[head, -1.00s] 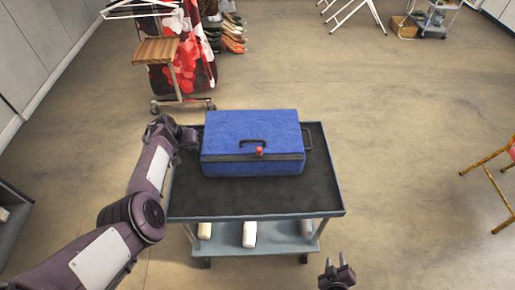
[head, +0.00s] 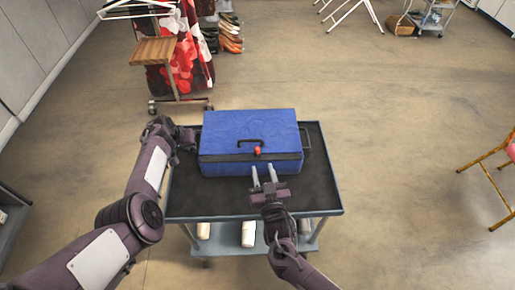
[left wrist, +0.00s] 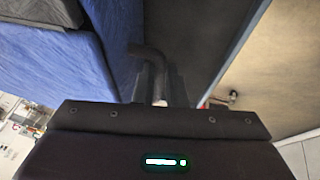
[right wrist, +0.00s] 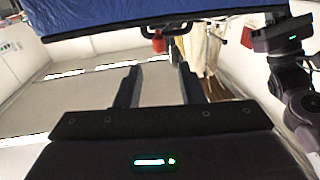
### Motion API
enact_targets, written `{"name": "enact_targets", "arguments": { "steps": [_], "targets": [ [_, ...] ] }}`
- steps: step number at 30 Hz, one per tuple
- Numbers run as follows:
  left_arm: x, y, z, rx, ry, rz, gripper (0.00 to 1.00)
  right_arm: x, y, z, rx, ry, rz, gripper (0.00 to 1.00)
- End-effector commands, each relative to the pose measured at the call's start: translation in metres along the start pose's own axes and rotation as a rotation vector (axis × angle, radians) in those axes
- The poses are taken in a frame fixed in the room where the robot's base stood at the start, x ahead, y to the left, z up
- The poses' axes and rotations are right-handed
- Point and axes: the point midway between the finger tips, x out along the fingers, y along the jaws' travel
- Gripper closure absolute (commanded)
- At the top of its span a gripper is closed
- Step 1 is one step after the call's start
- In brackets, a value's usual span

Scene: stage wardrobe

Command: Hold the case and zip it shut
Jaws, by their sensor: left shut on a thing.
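The blue case (head: 225,128) sits on the cart with its lid down and a dark zip band along its front. A red zip tab (head: 257,151) hangs near the middle of the front, below a black carrying handle (head: 250,141). The tab also shows in the right wrist view (right wrist: 158,43). My left gripper (head: 192,138) is at the case's left side. In the left wrist view it is shut on a dark side handle (left wrist: 148,52). My right gripper (head: 264,174) is open and empty, just in front of the case and below the tab, apart from it.
The cart (head: 320,190) has a dark top with a raised rim; its top is bare in front of the case. White rolls (head: 248,233) lie on its lower shelf. A clothes rack (head: 178,75) stands behind left, a bamboo-like chair (head: 490,175) at the right.

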Motion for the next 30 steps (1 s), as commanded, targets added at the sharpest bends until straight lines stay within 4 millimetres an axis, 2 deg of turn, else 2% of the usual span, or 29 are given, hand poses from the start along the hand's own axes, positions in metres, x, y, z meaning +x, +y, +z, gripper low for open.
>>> {"name": "enact_targets", "arguments": {
  "steps": [1, 6, 9, 13, 18, 27, 28, 30],
  "targets": [
    [0.000, 0.000, 0.000, 0.001, 0.001, 0.000, 1.00, 0.012, 0.000, -0.002, 0.000, 0.003, 0.001, 0.65],
    [0.000, 0.000, 0.000, 0.001, 0.001, 0.000, 1.00, 0.049, 0.001, -0.002, -0.002, 0.003, 0.002, 0.65],
    [0.000, 0.000, 0.000, 0.001, 0.001, 0.000, 1.00, 0.067, 0.000, -0.002, -0.003, 0.004, 0.002, 0.65],
    [0.000, 0.000, -0.001, 0.001, 0.001, 0.000, 1.00, 0.083, 0.000, -0.001, -0.003, 0.002, 0.002, 0.65],
    [0.000, 0.000, -0.001, 0.001, 0.001, 0.000, 1.00, 0.093, 0.000, 0.000, -0.002, 0.001, 0.001, 0.65],
    [0.000, 0.000, -0.001, 0.001, 0.001, 0.000, 1.00, 0.095, 0.001, 0.000, -0.002, 0.001, 0.002, 0.65],
    [0.000, 0.000, -0.001, 0.001, 0.001, 0.000, 1.00, 0.095, 0.001, 0.000, -0.002, 0.001, 0.002, 0.66],
    [0.000, 0.000, -0.001, 0.001, 0.002, 0.000, 1.00, 0.095, 0.001, 0.000, -0.002, 0.001, 0.002, 0.75]
  ]
}}
